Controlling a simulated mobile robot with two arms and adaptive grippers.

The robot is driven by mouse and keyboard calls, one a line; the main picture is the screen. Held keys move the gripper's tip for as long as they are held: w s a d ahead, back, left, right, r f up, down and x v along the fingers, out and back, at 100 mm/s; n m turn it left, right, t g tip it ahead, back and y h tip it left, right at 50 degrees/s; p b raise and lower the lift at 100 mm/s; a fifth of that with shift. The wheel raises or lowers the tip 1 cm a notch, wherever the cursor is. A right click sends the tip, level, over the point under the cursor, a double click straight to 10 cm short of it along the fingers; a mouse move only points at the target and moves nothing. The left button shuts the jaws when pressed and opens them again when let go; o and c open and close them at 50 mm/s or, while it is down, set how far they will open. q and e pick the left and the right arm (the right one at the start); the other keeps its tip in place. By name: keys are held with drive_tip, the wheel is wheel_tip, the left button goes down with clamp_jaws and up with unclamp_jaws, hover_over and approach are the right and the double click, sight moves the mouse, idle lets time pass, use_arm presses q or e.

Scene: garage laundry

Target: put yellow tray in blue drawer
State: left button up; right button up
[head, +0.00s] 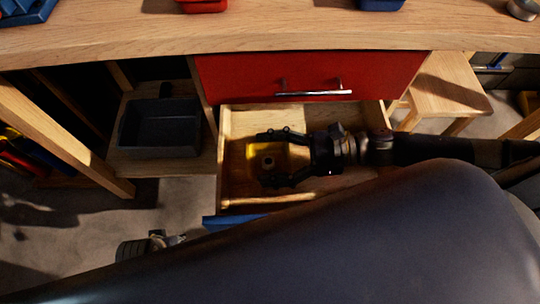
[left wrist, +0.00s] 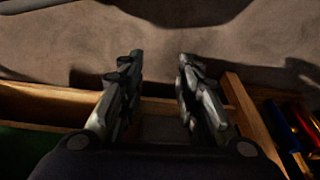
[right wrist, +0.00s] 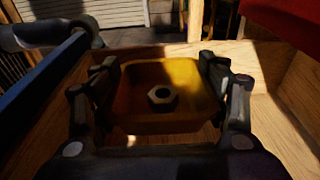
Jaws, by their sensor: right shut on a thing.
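The yellow tray (head: 250,152) is between the fingers of my right gripper (head: 268,160), inside the outline of the open blue drawer (head: 234,221). In the right wrist view, the yellow tray (right wrist: 130,122) holds a hex nut (right wrist: 162,97), and the fingers of my right gripper (right wrist: 168,95) are shut on its two sides. The drawer's wooden walls surround it; I cannot tell whether it touches the drawer floor. My left gripper (left wrist: 158,85) has its fingers apart with nothing between them.
A closed red drawer (head: 310,72) with a metal handle is directly above the open drawer, under the wooden worktop (head: 270,32). A dark bin (head: 160,128) sits on a shelf to the left. A wooden stool (head: 450,85) stands to the right.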

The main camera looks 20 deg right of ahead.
use_arm(q)
drive_tip(key=shift+r, duration=0.15)
use_arm(e)
drive_tip(key=shift+f, duration=0.1)
use_arm(q)
drive_tip(key=shift+r, duration=0.3)
use_arm(e)
drive_tip(key=shift+f, duration=0.1)
use_arm(q)
drive_tip(key=shift+r, duration=0.1)
use_arm(e)
drive_tip(key=shift+f+b, duration=0.15)
drive_tip(key=shift+b, duration=0.15)
drive_tip(key=shift+f, duration=0.25)
use_arm(q)
drive_tip(key=shift+v, duration=1.15)
use_arm(e)
drive_tip(key=o, duration=1)
use_arm(q)
drive_tip(key=shift+w+r, duration=0.2)
drive_tip(key=shift+w, duration=0.25)
use_arm(e)
drive_tip(key=shift+o, duration=0.2)
